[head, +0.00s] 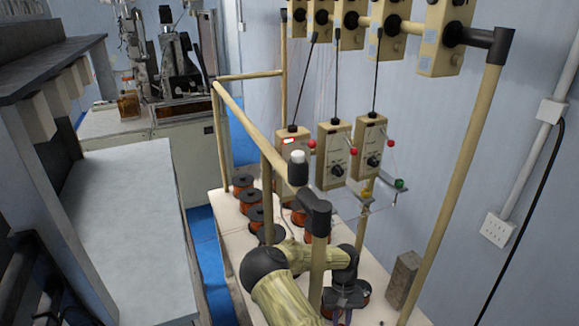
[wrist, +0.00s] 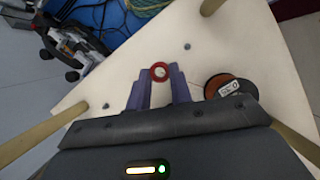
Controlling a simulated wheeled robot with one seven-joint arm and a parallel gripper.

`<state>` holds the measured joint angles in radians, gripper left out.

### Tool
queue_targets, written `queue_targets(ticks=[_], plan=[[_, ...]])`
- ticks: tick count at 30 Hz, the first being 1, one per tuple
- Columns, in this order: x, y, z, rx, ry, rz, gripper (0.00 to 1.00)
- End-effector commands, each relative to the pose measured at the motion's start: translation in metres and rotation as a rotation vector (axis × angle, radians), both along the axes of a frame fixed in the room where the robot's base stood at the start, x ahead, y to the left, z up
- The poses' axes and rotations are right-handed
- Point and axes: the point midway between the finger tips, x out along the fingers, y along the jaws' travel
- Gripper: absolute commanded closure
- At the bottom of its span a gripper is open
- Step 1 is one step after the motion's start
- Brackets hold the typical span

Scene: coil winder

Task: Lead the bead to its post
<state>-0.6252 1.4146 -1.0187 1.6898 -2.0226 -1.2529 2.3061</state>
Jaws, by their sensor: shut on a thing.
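In the wrist view my gripper (wrist: 160,76) has its two purple fingers apart with a small red bead (wrist: 160,72) with a pale centre between their tips; it is shut on this bead. In the head view my arm reaches down at the lower middle, and the fingers and held bead cannot be made out. Box-shaped tensioners (head: 334,155) hang beyond, with red balls (head: 312,143) on their levers. A green piece (head: 399,183) and a yellow piece (head: 366,193) sit by a small grey bracket at right. Which part is the bead's post I cannot tell.
Copper wire spools (head: 243,182) stand on the pale table; one spool (wrist: 231,85) lies right of my fingers in the wrist view. Wooden frame poles (head: 455,180) rise around the table. A grey-brown block (head: 403,280) stands at right. Thin wires cross the middle.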

Motion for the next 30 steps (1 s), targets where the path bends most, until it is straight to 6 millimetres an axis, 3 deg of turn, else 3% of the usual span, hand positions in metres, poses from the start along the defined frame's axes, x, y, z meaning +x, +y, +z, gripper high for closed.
queue_targets(ticks=[12, 17, 23, 30], plan=[[0.001, 0.002, 0.001, -0.001, -0.001, 0.014, 0.99], [0.009, 0.022, 0.004, 0.001, -0.004, 0.132, 0.99], [0.027, 0.087, 0.013, 0.001, -0.009, 0.492, 0.99], [0.036, 0.186, 0.023, 0.001, -0.005, 0.990, 0.99]])
